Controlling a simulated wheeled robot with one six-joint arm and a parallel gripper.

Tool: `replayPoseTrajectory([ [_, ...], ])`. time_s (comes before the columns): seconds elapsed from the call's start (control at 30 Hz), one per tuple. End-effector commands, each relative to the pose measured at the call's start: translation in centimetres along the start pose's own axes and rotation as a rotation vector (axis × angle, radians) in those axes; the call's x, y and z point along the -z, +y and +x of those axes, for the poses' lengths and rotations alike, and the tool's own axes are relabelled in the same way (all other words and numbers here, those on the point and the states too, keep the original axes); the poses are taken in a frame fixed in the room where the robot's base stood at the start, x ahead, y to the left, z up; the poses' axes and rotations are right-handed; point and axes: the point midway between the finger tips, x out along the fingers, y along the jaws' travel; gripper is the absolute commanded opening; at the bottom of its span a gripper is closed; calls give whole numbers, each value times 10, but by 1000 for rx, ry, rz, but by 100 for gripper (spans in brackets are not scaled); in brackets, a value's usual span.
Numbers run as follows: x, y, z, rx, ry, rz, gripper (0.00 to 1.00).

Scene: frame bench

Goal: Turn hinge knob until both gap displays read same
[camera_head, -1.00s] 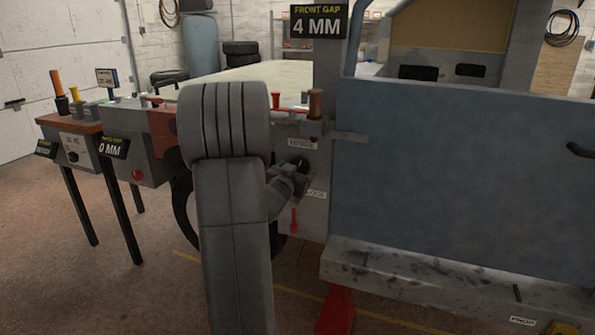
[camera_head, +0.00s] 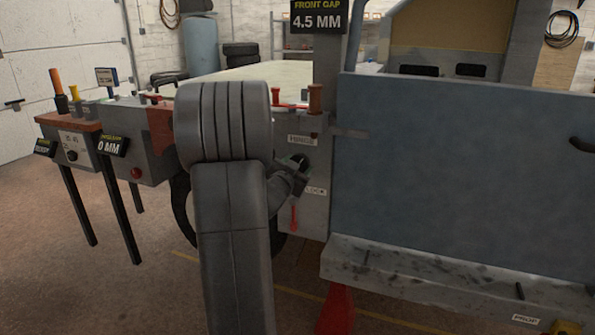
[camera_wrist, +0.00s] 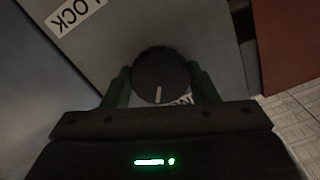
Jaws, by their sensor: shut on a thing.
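The hinge knob is a round black knob (camera_wrist: 160,75) with a white pointer line, on a grey panel (camera_head: 314,215) labelled HINGE and LOCK. My gripper (camera_wrist: 162,88) is shut on it, one finger on each side in the wrist view. In the head view my arm partly covers the gripper, which reaches the dark knob (camera_head: 297,161) below the HINGE label. The front gap display (camera_head: 318,17) reads 4.5 MM. No second gap display with a clear label shows; a tilted display (camera_head: 112,146) at the left reads 0 MM, its heading too small to read surely.
A blue-grey door panel (camera_head: 460,160) fills the right side, with a grey sill (camera_head: 430,280) under it. A red lever (camera_head: 294,217) hangs below the LOCK label. A bench with tools (camera_head: 68,125) stands at the left. The floor at lower left is clear.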

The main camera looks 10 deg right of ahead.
Motion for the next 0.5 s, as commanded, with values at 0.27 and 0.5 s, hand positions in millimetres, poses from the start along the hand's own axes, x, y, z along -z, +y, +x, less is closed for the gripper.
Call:
replayPoseTrajectory([
  [0.27, -3, 1, 0, 0, 0, 219, 31],
  [0.5, -2, 0, 0, 0, 0, 357, 31],
])
